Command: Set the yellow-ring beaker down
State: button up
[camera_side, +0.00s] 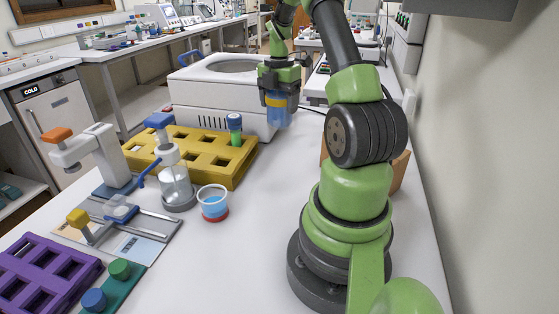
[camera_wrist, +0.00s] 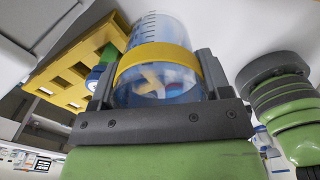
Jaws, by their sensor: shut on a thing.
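The yellow-ring beaker (camera_side: 277,112) is a clear blue-tinted cup with a yellow band, held by my gripper (camera_side: 279,92) beside the white bath machine in the side view. In the wrist view the beaker (camera_wrist: 160,62) sits between the two dark fingers of my gripper (camera_wrist: 157,85), with its yellow band across it and scale marks near its far end. The gripper is shut on it. Whether the beaker's base touches the table is hard to tell.
The white bath (camera_side: 215,98) stands just left of the beaker. A yellow rack (camera_side: 215,172) with a green tube (camera_side: 234,130) is nearer. A red-based beaker (camera_side: 212,203) stands on the table beside a glass apparatus (camera_side: 177,190). The table's middle (camera_side: 258,215) is clear.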

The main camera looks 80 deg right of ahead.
notch_tip(320, 180, down, 11)
dwell(0.4)
jog(key=shift+f, duration=0.1)
jog(key=o, duration=0.9)
jog(key=shift+o, duration=0.2)
